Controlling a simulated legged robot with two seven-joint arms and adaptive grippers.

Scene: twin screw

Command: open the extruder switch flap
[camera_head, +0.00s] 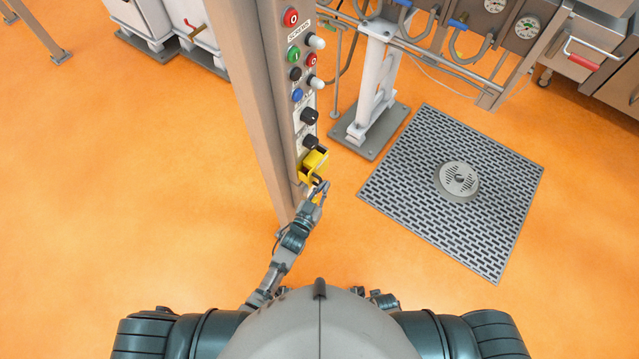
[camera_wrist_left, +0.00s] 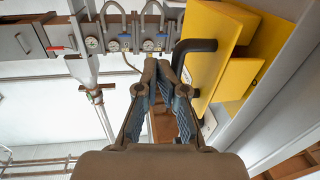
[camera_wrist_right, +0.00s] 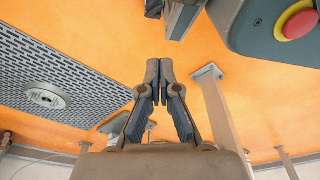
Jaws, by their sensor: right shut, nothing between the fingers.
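The yellow switch flap (camera_head: 313,161) is low on the control panel's post. In the left wrist view the flap (camera_wrist_left: 210,22) has a black bar handle (camera_wrist_left: 195,45) and seems to stand at an angle to the yellow housing (camera_wrist_left: 240,80). How far it is open I cannot tell. My left gripper (camera_head: 323,187) is just below and right of the flap. In its wrist view the fingertips (camera_wrist_left: 157,66) are together, close beside the handle; whether they touch it is unclear. My right gripper (camera_wrist_right: 159,66) is shut and empty, away from the flap. The switch is not clearly seen.
The panel (camera_head: 297,95) carries several buttons and knobs above the flap. A grey pillar with a foot plate (camera_head: 365,140) stands to its right. A floor grate (camera_head: 420,190) lies further right. In the right wrist view a red emergency button (camera_wrist_right: 298,22) is near.

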